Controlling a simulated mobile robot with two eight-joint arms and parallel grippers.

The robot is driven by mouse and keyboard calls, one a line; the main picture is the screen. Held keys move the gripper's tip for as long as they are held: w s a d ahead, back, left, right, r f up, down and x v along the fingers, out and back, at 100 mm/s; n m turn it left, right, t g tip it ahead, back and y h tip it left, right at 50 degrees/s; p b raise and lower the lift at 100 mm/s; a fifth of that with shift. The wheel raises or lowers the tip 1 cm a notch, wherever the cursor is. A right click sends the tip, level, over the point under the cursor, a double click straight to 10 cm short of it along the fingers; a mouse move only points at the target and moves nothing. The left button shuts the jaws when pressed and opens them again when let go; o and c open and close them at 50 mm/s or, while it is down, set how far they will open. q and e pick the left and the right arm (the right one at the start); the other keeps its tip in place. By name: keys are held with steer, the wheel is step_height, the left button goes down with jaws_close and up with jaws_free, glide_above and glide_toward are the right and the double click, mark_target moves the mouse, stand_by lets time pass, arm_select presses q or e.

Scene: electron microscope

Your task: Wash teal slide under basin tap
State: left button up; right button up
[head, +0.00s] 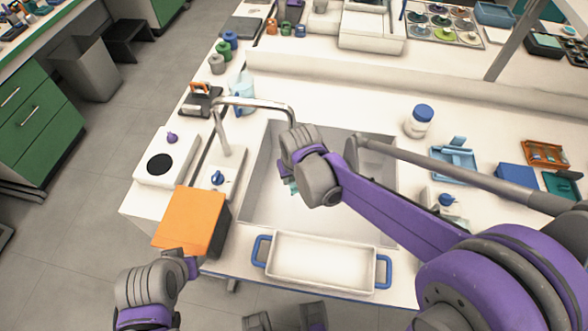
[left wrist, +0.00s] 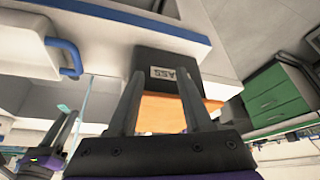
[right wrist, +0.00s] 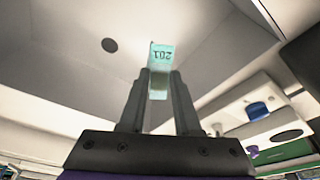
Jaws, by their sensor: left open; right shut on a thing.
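The teal slide (right wrist: 160,58) is upright between the fingertips of my right gripper (right wrist: 160,78), which is shut on it; its label reads 201. In the head view only a teal bit (head: 287,187) shows beside the right gripper, which hides the rest. The right gripper is over the grey basin (head: 262,200), near the tap (head: 250,103), whose spout end is close behind the wrist. No water can be made out. My left gripper (left wrist: 160,95) is open and empty, in front of an orange-topped dark box (head: 190,218).
A white tray with blue handles (head: 320,262) lies at the basin's front edge. A blue-knobbed fixture (head: 217,178) stands left of the basin, beside a white device with a black disc (head: 160,164). A blue-lidded jar (head: 419,120) stands behind right.

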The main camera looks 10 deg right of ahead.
steer(key=shift+s+a+r+p, duration=0.3)
steer(key=shift+s+a+r, duration=0.05)
steer(key=shift+s, duration=0.5)
steer(key=shift+s+a+r+p, duration=0.3)
steer(key=shift+s+r, duration=0.1)
steer(key=shift+s, duration=0.4)
steer(key=shift+s+a+r+p, duration=0.25)
steer(key=shift+s+a+r, duration=0.1)
steer(key=shift+s, duration=0.5)
